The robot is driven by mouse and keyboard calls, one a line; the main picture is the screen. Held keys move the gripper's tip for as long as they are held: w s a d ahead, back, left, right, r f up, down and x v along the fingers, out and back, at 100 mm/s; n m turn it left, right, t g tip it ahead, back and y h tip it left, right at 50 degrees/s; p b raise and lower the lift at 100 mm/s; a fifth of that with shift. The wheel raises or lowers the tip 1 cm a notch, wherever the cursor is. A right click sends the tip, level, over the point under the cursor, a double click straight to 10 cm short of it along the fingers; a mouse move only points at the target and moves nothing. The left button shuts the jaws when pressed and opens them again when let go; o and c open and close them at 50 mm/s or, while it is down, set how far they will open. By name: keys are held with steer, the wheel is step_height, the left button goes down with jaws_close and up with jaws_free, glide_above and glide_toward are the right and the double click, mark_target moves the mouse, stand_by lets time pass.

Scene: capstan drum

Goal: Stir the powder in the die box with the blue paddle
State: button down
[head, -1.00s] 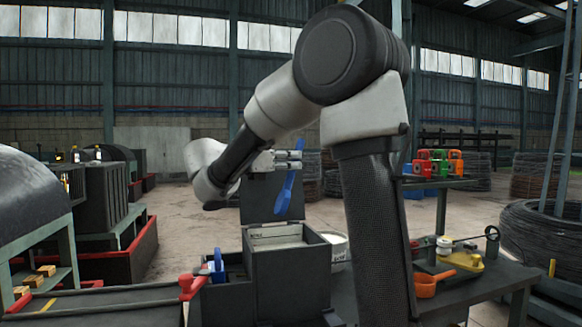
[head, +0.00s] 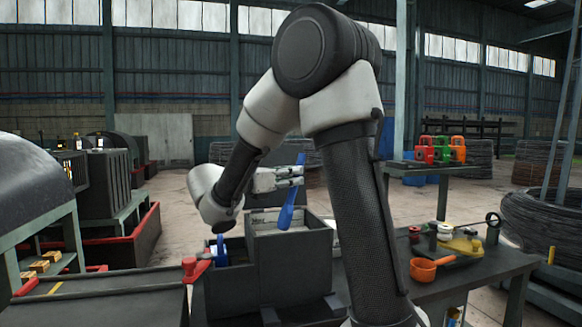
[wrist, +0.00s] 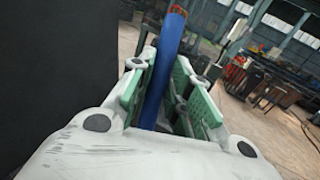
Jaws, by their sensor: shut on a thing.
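My gripper (head: 297,176) is shut on the blue paddle (head: 286,216), which hangs nearly upright with a slight tilt. In the wrist view the paddle's blue shaft (wrist: 164,62) stands between the two green-padded fingers. The die box (head: 296,268) is a dark, open-topped box with a raised lid behind it. The paddle's lower end overlaps the box opening in the head view; I cannot tell whether it touches the powder. A pale strip with lettering shows inside the opening; the powder itself is hard to make out.
A smaller dark bin with a blue-handled item (head: 221,251) stands left of the die box. A red-ended rail (head: 195,268) lies further left. At right, an orange ladle (head: 424,269) and a yellow tool (head: 461,246) lie on the bench. A large dark surface fills the wrist view's left.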

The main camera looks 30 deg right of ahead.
mark_target(292, 193)
steer(key=shift+f, duration=2.3)
steer(key=shift+d, duration=0.15)
steer(key=s+d, duration=0.2)
steer(key=d, duration=0.4)
steer(key=w+a, duration=0.4)
steer(key=a, duration=0.8)
steer(key=shift+s+d, duration=0.35)
steer(key=shift+d, duration=0.6)
steer(key=shift+s+d, duration=0.3)
steer(key=shift+d, duration=0.65)
steer(key=shift+s+d, duration=0.35)
steer(key=shift+d, duration=0.6)
steer(key=shift+d, duration=0.1)
